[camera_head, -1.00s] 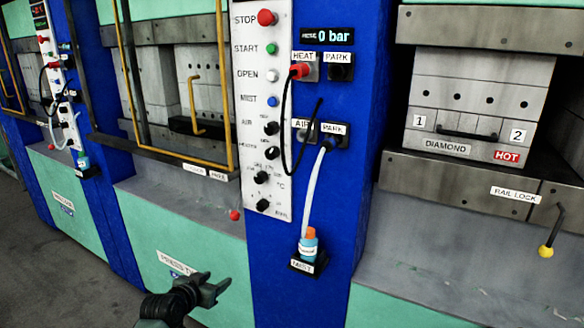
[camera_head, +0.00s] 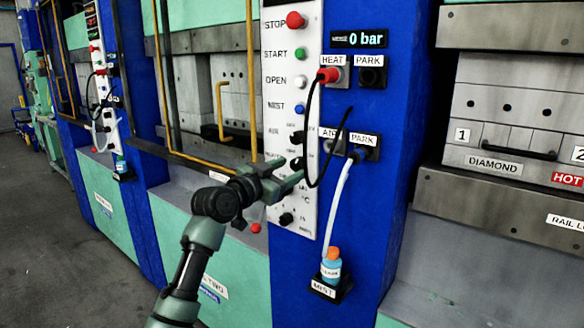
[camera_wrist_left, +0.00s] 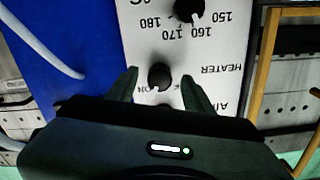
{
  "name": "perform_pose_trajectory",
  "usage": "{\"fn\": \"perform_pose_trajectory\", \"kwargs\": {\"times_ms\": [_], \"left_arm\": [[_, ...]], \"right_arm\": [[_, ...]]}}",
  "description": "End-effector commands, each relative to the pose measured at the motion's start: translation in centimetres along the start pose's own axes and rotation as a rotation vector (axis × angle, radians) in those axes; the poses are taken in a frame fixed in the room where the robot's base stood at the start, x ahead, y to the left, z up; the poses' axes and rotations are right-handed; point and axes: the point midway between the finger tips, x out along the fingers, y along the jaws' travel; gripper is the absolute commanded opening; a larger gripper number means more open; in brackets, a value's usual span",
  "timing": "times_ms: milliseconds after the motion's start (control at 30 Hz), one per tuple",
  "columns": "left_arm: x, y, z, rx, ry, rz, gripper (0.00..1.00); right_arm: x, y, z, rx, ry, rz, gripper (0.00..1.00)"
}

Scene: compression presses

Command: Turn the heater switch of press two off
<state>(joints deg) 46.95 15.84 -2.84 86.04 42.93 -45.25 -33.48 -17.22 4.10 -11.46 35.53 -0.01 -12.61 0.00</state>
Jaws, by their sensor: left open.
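The heater switch (camera_wrist_left: 160,76) is a black round knob on a white panel in the left wrist view, which is upside down. The word HEATER stands beside it, and part of an ON label shows close to it. Which way the knob points is hard to tell. My left gripper (camera_wrist_left: 160,90) is open, with one finger on each side of the knob; contact cannot be told. In the head view my left gripper (camera_head: 296,173) is at the lower part of the white panel (camera_head: 281,110) and hides this knob. My right gripper is not in view.
A temperature dial (camera_head: 286,218) sits below my gripper and shows in the left wrist view (camera_wrist_left: 190,8). A black hose (camera_head: 312,130) hangs close to my gripper from the red HEAT plug (camera_head: 328,75). A white hose (camera_head: 341,205) runs to the MIST bottle (camera_head: 331,265).

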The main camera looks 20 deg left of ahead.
Motion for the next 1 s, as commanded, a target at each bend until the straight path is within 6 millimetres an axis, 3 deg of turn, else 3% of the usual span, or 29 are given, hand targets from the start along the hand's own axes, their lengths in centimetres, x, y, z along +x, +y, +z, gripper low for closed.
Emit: {"fn": "perform_pose_trajectory", "kwargs": {"times_ms": [133,433,600,633,1000], "left_arm": [[1.03,0.03,-0.04,0.000,0.000,0.000,0.52],[1.23,0.04,0.04,0.001,0.000,0.000,0.52],[1.22,0.04,0.05,0.000,0.000,0.000,0.04],[1.22,0.04,0.05,0.000,0.000,0.000,0.00],[1.22,0.04,-0.05,-0.050,-0.002,0.000,0.00]], "right_arm": [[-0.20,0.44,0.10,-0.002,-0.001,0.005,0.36],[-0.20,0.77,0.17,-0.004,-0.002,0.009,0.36],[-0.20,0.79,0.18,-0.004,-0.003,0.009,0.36],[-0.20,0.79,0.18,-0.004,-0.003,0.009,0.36],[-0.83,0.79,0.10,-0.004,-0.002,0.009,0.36]]}}
